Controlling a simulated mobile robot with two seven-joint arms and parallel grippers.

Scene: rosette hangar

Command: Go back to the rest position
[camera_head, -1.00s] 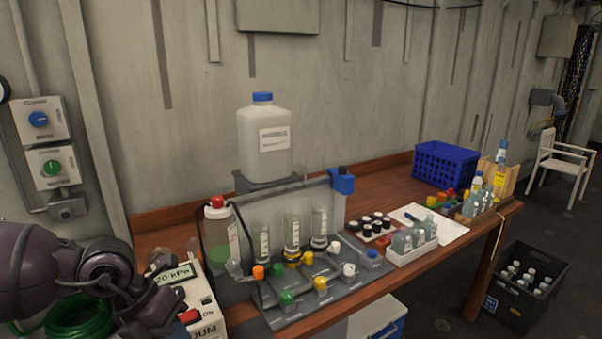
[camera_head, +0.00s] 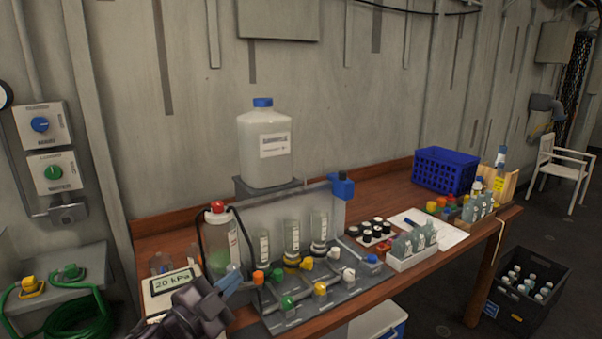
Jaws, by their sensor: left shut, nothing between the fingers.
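My left gripper (camera_head: 229,283) shows at the bottom, left of centre, with its dark wrist below it. Its fingers are shut with nothing between them. It is in front of the vacuum box (camera_head: 160,287), which reads "20 kPa", and hides part of it. The fingertips appear near the lower part of the clear jar with a red cap (camera_head: 217,240); I cannot tell the gap in depth. My right gripper is not in view.
A manifold (camera_head: 312,300) with coloured valves and several upright cylinders stands on the wooden bench (camera_head: 375,186). A large white jug (camera_head: 264,150) stands behind. Vial racks, a blue crate (camera_head: 445,169) and a black floor crate (camera_head: 523,290) are at right. Green hose (camera_head: 75,325) lies at left.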

